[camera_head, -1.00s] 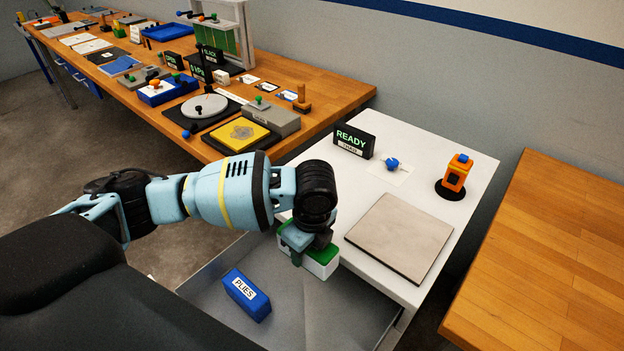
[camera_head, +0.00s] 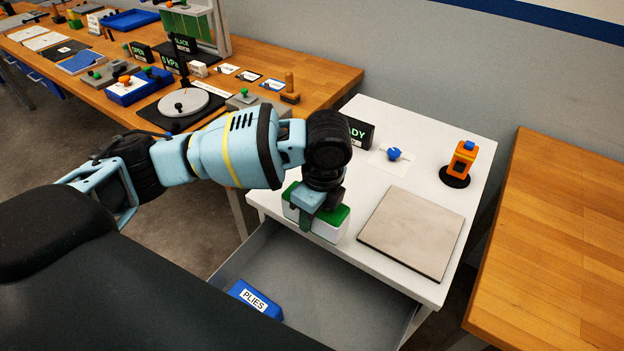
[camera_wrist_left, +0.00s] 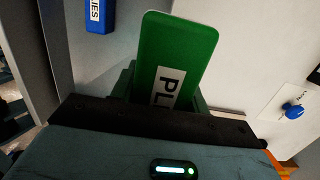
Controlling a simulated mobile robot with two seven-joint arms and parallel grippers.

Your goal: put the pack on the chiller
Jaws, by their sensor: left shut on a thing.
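My left gripper (camera_head: 318,210) is shut on a green-topped white pack (camera_head: 331,222), just left of a flat grey plate, which looks like the chiller plate (camera_head: 411,233), on the white cabinet. The pack is at the cabinet's front left, above the open drawer's back edge; whether it touches the cabinet I cannot tell. In the left wrist view the pack's green face (camera_wrist_left: 178,50) fills the middle, with a label partly hidden by the gripper, reading "PL". My right gripper is not in view.
The open drawer (camera_head: 300,275) holds a blue pack marked PLIES (camera_head: 257,298). On the white cabinet top (camera_head: 372,185) stand a dark READY sign (camera_head: 360,132), a blue knob (camera_head: 394,153) and an orange device (camera_head: 462,160). A wooden table (camera_head: 560,240) is at right.

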